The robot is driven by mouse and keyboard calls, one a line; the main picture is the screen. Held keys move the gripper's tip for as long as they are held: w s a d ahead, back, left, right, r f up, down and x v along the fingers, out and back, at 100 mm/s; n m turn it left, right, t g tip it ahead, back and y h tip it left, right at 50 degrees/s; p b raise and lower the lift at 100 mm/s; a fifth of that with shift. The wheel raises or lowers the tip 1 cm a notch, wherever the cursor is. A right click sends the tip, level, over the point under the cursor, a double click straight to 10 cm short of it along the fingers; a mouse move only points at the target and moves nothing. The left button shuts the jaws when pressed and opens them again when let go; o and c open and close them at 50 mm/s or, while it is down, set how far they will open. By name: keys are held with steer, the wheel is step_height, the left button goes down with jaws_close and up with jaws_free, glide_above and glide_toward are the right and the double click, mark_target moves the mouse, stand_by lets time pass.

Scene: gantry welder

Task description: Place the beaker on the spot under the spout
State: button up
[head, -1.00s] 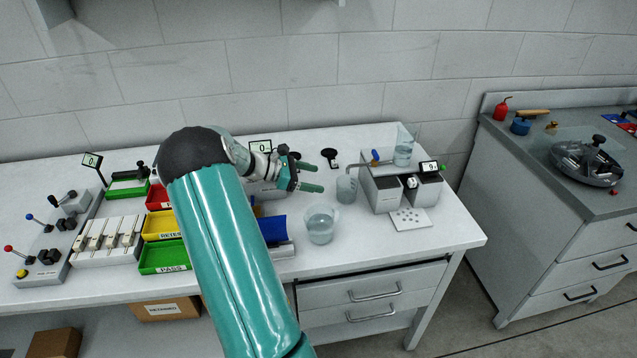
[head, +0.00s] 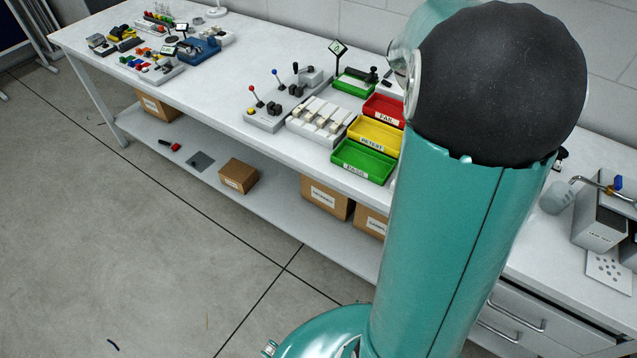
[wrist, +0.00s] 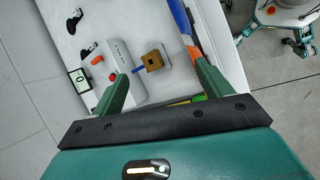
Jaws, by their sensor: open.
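In the head view, a cloudy, pale beaker-like vessel (head: 557,198) stands on the bench near the tip of a bent metal spout (head: 588,182). The spout rises from a grey dispenser (head: 600,222) at the right edge. A white perforated plate (head: 607,268) lies in front of the dispenser. The larger clear beaker seen earlier is not visible now; my arm covers that part of the bench. My gripper (wrist: 158,63) shows in the wrist view, with its green fingers apart and empty. No beaker shows there.
Red, yellow (head: 374,136) and green (head: 363,161) trays and a lever panel (head: 290,100) stand on the bench left of my arm.

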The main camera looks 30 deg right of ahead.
steer(key=s+a+r+m+t+y, duration=0.1)
steer(key=s+a+r+t, duration=0.1)
steer(key=a, duration=0.9)
steer(key=s+a+r+t+y, duration=0.2)
steer(key=a+t, duration=0.2)
steer(key=a, duration=0.7)
steer(key=s+a+r+m+t+y, duration=0.1)
steer(key=s+a+r+t+y, duration=0.1)
steer(key=a, duration=1)
steer(key=shift+s+r+m+t, duration=0.25)
steer(key=shift+r+m+t, duration=0.05)
steer(key=shift+r+t, duration=0.1)
steer(key=shift+d, duration=0.1)
steer(key=c, duration=0.9)
steer(key=shift+d, duration=0.15)
